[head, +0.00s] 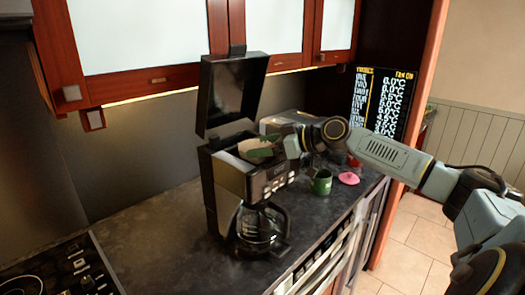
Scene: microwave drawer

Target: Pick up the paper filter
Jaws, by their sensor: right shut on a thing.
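A beige paper filter (249,146) shows at the open top of the black and silver coffee maker (228,182). My right gripper (264,148) is at the top of the coffee maker, reaching in from the right, and is shut on the filter. The gripper hides part of the filter. I cannot tell how far the filter sits inside the machine. The coffee maker's lid (231,92) stands upright and open behind it. The glass carafe (260,225) is in its place below. My left gripper is not in view.
A green mug (321,182) and a pink object (348,178) stand on the dark counter (165,235) to the right. A stove (60,272) is at the lower left. Wall cabinets (135,35) hang above. A dark display panel (383,100) is behind my right arm.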

